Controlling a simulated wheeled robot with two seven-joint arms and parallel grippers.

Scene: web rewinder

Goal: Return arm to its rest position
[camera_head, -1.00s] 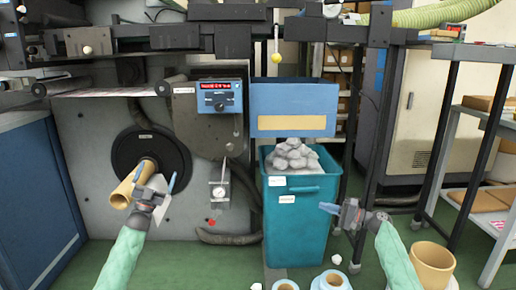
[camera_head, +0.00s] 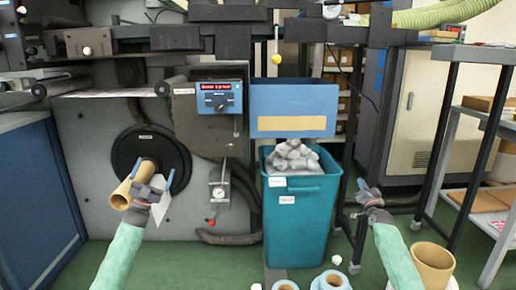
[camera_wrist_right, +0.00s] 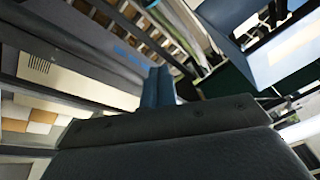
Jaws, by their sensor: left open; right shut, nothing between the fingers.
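My right gripper (camera_head: 364,188) is up in front of the dark post, to the right of the teal bin. Its blue fingers are shut together and empty, as the right wrist view (camera_wrist_right: 158,88) also shows. My left gripper (camera_head: 154,184) is in front of the machine, at the right of the tan cardboard core (camera_head: 128,190) on the spindle. Its blue fingers are apart. A pale flat plate shows beside it. From this angle I cannot tell whether the left gripper touches the core.
The teal bin (camera_head: 297,225) full of grey wrapped pieces stands between my arms. A metal rack (camera_head: 497,128) is at the right. The blue control box (camera_head: 217,98) is on the machine.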

